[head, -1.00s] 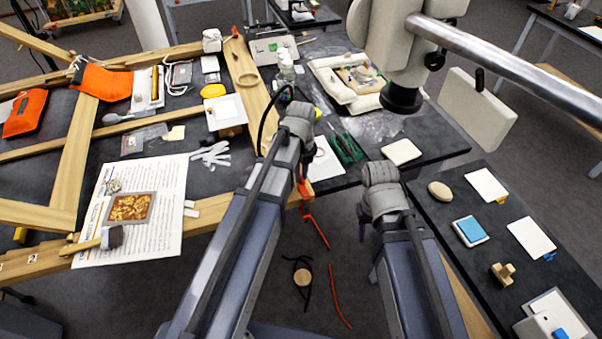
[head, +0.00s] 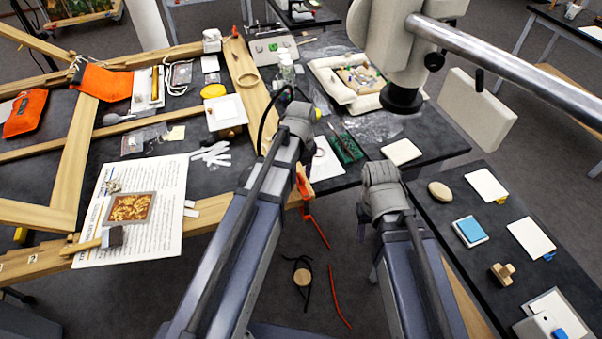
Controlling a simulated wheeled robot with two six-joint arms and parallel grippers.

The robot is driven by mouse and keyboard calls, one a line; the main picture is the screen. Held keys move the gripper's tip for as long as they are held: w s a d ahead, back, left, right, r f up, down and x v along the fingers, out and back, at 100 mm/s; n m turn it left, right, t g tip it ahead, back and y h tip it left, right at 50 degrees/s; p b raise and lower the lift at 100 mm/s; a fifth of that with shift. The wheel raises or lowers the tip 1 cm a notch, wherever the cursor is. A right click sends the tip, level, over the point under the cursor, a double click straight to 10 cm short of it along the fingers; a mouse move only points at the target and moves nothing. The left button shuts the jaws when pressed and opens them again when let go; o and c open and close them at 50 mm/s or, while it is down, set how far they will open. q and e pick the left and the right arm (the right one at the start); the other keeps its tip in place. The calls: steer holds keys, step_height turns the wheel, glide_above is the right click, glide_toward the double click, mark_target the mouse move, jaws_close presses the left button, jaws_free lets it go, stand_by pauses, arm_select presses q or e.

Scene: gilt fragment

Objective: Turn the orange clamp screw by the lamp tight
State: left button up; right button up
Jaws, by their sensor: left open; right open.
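An orange clamp (head: 303,185) sits at the edge of the wooden frame beside my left arm, which partly covers it. An orange-red bar (head: 318,231) extends below it over the floor. Which part is the screw is too small to tell. A thin black curved lamp neck (head: 264,122) rises just left of my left arm's elbow. My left arm reaches up from the bottom centre, its elbow next to the clamp. My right arm stands to its right, over the gap between the tables. Neither gripper's fingers show; the arm links hide them.
A large microscope (head: 400,60) on a metal boom overhangs the back right. A printed sheet (head: 150,230) with a gilt fragment (head: 131,208) lies left. A side table (head: 455,205) with pads stands right.

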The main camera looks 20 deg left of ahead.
mark_target(302, 178)
arm_select(q)
steer(key=shift+r+p, duration=3.8)
steer(key=shift+r, duration=0.1)
steer(key=shift+f, duration=0.1)
steer(key=shift+s+d+f+n, duration=0.1)
steer(key=shift+s+d+n, duration=0.2)
steer(key=shift+n, duration=0.1)
steer(key=s+d+f+n+b, duration=0.2)
steer(key=s+d+n, duration=0.3)
steer(key=n, duration=0.6)
steer(key=s+d+f+n+y+b, duration=0.1)
steer(key=s+d+f+n+b, duration=0.2)
steer(key=s+n, duration=0.6)
steer(key=d+n, duration=0.2)
steer(key=n, duration=0.1)
steer(key=shift+b, duration=0.3)
steer(key=shift+s+a, duration=0.1)
steer(key=shift+a, duration=0.1)
